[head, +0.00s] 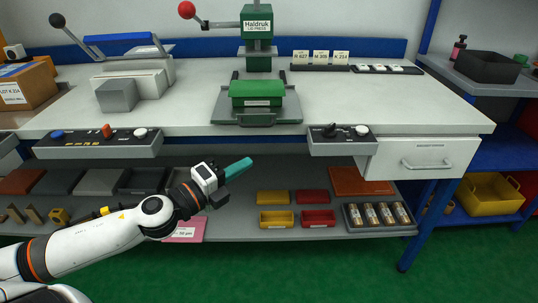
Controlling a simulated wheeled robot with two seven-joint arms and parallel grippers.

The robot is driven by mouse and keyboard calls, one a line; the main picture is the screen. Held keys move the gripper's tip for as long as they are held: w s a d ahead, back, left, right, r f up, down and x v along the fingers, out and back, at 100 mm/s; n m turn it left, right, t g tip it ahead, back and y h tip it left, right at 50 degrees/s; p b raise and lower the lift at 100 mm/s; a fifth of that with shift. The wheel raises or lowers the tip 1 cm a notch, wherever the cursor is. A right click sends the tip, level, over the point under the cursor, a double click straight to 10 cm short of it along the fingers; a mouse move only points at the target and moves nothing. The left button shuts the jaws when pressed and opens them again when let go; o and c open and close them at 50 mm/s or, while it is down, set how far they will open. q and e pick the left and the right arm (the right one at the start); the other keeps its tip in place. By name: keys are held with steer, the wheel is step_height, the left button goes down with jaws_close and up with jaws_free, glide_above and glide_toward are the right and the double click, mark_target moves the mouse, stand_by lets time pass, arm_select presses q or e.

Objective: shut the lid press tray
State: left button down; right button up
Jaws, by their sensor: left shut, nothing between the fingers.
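The green lid press (257,22), labelled Haldruk, stands at the middle back of the white bench. Its dark grey tray (285,113) lies in front of the column on the bench top, with a green block (257,90) on it. The tray's front edge is near the bench's front edge. My left gripper (240,167) is shut and empty, its teal fingers pointing up and right. It is in front of the bench, below the tray and a little to its left, apart from it. My right gripper is out of view.
A red-knobbed lever (187,10) reaches left from the press. Control boxes with knobs (98,144) (343,139) sit along the bench front, left and right of the tray. A drawer (424,158) is at the right. A lower shelf (240,229) holds several bins.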

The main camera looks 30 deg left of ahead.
arm_select(q)
steer(key=w+r+p, duration=0.1)
steer(key=w+r, duration=0.1)
steer(key=w, duration=0.9)
steer(key=shift+d+r, duration=0.15)
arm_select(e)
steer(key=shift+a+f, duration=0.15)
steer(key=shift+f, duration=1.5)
